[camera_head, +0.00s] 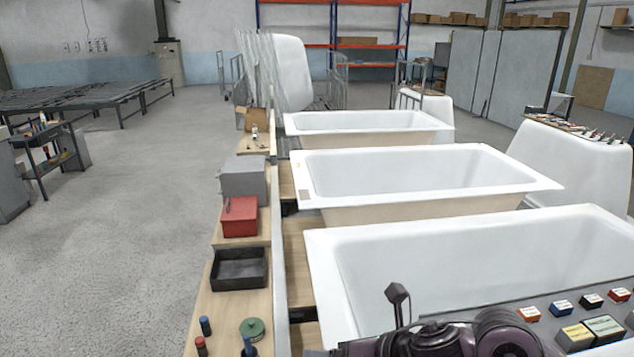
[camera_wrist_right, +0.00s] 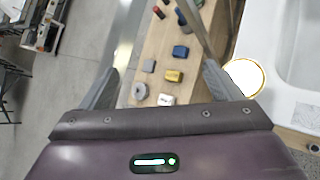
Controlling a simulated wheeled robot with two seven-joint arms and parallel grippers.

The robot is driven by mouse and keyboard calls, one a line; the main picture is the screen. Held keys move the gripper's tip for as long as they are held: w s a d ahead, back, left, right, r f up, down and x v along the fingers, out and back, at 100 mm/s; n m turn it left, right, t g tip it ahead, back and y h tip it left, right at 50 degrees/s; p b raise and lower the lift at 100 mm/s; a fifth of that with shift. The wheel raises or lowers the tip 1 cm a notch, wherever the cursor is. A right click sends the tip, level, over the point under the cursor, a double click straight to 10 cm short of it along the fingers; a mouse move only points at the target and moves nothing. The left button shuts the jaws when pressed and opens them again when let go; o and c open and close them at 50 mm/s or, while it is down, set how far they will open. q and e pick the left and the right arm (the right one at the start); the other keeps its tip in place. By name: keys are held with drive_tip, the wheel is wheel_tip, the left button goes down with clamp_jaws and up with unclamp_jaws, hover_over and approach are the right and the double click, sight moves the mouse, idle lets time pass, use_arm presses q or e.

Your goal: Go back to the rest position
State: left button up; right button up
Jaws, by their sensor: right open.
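My right gripper (camera_wrist_right: 162,78) is open in the right wrist view, with its two grey fingers spread and nothing between them. It is above a wooden bench strip (camera_wrist_right: 150,50) with small loose items on it, and I see no contact with them. A dark purple part of my own arm (camera_head: 440,340) shows at the bottom of the head view, in front of the nearest white bathtub shell (camera_head: 335,280). My left gripper does not show.
More bathtub shells (camera_head: 420,172) (camera_head: 370,122) stand in a row behind. The wooden bench (camera_head: 205,310) holds a black tray (camera_head: 239,281), a red box (camera_head: 239,216) and a grey box (camera_head: 244,178). A grey panel with coloured blocks (camera_head: 562,308) is at the lower right.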

drive_tip(key=s+d+f+n+g+h, duration=0.2)
drive_tip(key=s+d+f+n+h, duration=0.35)
drive_tip(key=n, duration=1.15)
drive_tip(key=s+d+f+n+g+h, duration=0.1)
drive_tip(key=s+d+f+n+h, duration=0.1)
drive_tip(key=s+d+f+n, duration=1.1)
drive_tip(key=w+a+f+n+g+b, duration=0.1)
drive_tip(key=a+f+n+b, duration=0.15)
drive_tip(key=f, duration=1.05)
drive_tip(key=w+a+f+n+b, duration=0.1)
drive_tip(key=f+n+b, duration=0.15)
drive_tip(key=f, duration=1.05)
drive_tip(key=s+d+f+b, duration=0.2)
drive_tip(key=s+f, duration=0.8)
drive_tip(key=f, duration=0.2)
drive_tip(key=s+d+f+g+b, duration=0.1)
drive_tip(key=s+d+f+b, duration=0.1)
drive_tip(key=s+f, duration=0.9)
wheel_tip(320, 180, down, 3)
drive_tip(key=shift+r+g+b, duration=0.2)
drive_tip(key=shift+g+b, duration=0.1)
drive_tip(key=shift+b, duration=0.2)
